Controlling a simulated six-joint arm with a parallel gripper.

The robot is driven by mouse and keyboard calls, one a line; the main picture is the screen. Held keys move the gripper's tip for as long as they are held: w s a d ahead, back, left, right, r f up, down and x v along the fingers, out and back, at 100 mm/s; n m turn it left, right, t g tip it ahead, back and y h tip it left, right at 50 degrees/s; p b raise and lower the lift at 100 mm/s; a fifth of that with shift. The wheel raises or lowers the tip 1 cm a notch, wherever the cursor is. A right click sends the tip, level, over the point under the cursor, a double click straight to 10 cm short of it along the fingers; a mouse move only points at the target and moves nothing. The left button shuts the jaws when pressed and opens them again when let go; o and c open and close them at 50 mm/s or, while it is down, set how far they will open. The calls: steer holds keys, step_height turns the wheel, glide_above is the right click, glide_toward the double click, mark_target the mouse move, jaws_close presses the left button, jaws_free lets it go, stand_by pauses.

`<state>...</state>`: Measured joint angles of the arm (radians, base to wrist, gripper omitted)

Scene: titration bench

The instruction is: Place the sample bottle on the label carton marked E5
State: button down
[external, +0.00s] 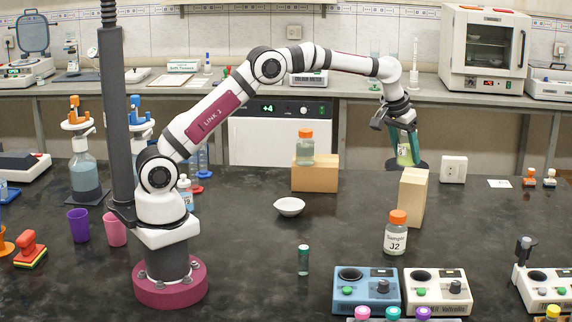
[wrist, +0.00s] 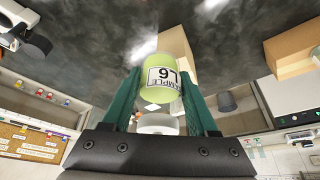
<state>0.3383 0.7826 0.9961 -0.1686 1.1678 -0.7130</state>
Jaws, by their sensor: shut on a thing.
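My gripper (external: 404,150) is shut on a bottle (external: 404,155) with yellow-green contents, held at the back right of the bench. In the wrist view the bottle (wrist: 162,78) sits between the two green fingers; its label says SAMPLE and what looks like L6. A tall tan carton (external: 412,197) stands in front of the gripper, and a wider tan carton (external: 315,180) stands to the left. No E5 mark is readable on either. An orange-capped bottle (external: 305,147) stands on the wider carton. Another orange-capped bottle, Sample J2 (external: 396,238), stands before the tall carton.
A white socket box (external: 453,169) is right of the gripper. A white dish (external: 289,206) and a dark-green vial (external: 303,260) stand mid-bench. Blue (external: 365,292) and white (external: 437,292) instruments line the front. The bench between dish and tall carton is clear.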

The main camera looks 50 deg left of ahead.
steer(key=d+r, duration=0.3)
steer(key=r, duration=0.1)
glide_toward(408, 178)
steer(key=shift+w+d+f+m, duration=0.1)
steer(key=shift+w+f+m, duration=0.1)
steer(key=shift+w, duration=0.25)
steer(key=shift+w+d+f+m, duration=0.1)
steer(key=shift+w+f+m, duration=0.15)
steer(key=shift+w, duration=0.15)
step_height(408, 178, down, 4)
steer(key=shift+w+a+f, duration=0.1)
steer(key=shift+a, duration=0.05)
steer(key=shift+f, duration=0.1)
steer(key=shift+c, duration=0.9)
jaws_free()
